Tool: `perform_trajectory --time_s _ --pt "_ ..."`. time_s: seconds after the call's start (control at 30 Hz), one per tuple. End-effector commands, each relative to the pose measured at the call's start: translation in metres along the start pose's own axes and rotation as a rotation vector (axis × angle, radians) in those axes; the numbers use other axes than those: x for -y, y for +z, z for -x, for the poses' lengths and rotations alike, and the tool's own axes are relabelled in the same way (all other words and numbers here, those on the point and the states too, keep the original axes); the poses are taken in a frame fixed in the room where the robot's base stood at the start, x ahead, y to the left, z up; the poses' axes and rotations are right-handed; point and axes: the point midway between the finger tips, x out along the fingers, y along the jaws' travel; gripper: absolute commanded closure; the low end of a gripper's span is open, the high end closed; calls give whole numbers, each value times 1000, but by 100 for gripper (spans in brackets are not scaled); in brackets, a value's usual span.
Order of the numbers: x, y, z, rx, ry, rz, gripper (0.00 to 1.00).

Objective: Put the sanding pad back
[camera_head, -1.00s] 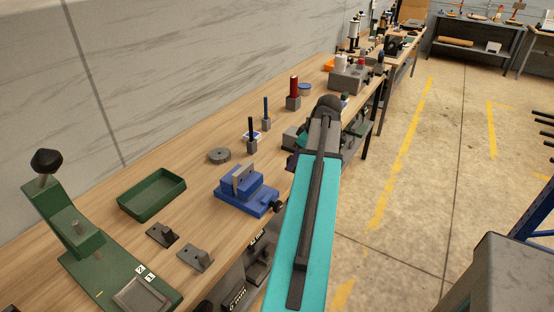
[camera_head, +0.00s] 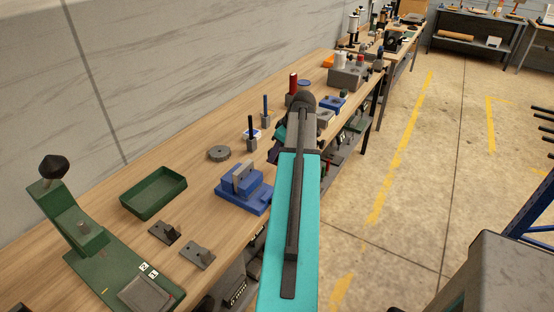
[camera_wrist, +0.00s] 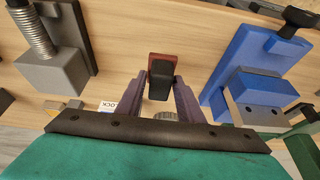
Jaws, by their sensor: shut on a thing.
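My gripper (camera_wrist: 164,84) shows in the wrist view with its two dark fingers shut on the sanding pad (camera_wrist: 161,72), a small block with a black body and a reddish-brown edge. The pad is over the wooden bench top; whether it touches the wood I cannot tell. In the head view my gripper (camera_head: 275,151) is mostly behind my teal arm, at the bench's front side. The pad is hidden there.
In the wrist view a grey block with a spring (camera_wrist: 52,68) is at left and a blue fixture (camera_wrist: 258,75) at right. In the head view a blue vise (camera_head: 243,188), green tray (camera_head: 153,193) and grey disc (camera_head: 219,153) stand on the bench (camera_head: 190,145).

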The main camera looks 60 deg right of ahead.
Motion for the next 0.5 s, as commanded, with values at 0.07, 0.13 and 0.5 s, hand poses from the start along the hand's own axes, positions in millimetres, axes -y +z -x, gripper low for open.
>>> perform_trajectory --time_s 0.07,0.13,0.5 --pt "0 1 -3 0 -1 0 87" --pt "1 3 -8 1 -2 -1 87" --pt "0 12 -30 0 -1 1 87"
